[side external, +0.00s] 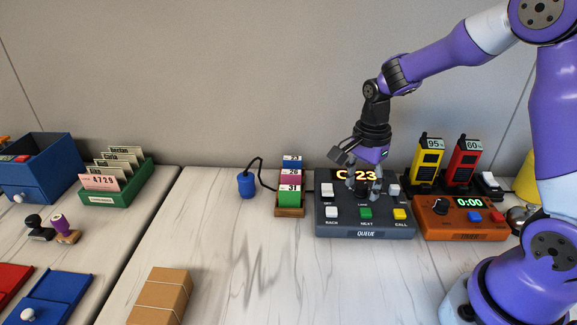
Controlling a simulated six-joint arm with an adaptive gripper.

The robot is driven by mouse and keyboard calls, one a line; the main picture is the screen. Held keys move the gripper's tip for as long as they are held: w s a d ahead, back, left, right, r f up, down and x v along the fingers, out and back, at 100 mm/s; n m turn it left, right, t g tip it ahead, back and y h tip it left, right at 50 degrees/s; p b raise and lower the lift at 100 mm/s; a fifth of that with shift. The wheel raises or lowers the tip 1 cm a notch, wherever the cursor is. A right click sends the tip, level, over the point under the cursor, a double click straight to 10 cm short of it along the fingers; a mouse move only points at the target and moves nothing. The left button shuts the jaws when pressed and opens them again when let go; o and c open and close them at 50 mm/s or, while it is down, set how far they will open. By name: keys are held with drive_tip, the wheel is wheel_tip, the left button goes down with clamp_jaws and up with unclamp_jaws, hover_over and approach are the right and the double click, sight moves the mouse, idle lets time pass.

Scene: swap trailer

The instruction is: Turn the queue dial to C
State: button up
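The grey queue box (322,226) stands at the back of the table, right of the middle in the side external view. Its lit display (368,175) appears to read C and 23, partly covered by my gripper. My gripper (364,193) points down over the upper middle of the box, its fingers low at the panel between two white buttons. The queue dial cannot be made out; the fingers cover the place between the buttons. Whether the fingers grip anything is too small to tell.
Right of the box is an orange timer (440,229) reading 0:00, with yellow (428,160) and red (464,162) radios behind. A cardboard box (161,297) lies in front. The table's middle front is clear.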

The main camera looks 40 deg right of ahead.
sight(363, 185)
clamp_jaws()
drive_tip(key=shift+n, duration=0.6)
drive_tip(key=shift+o, duration=1.6)
unclamp_jaws()
drive_tip(key=shift+r, duration=0.1)
wheel_tip(363, 185, up, 12)
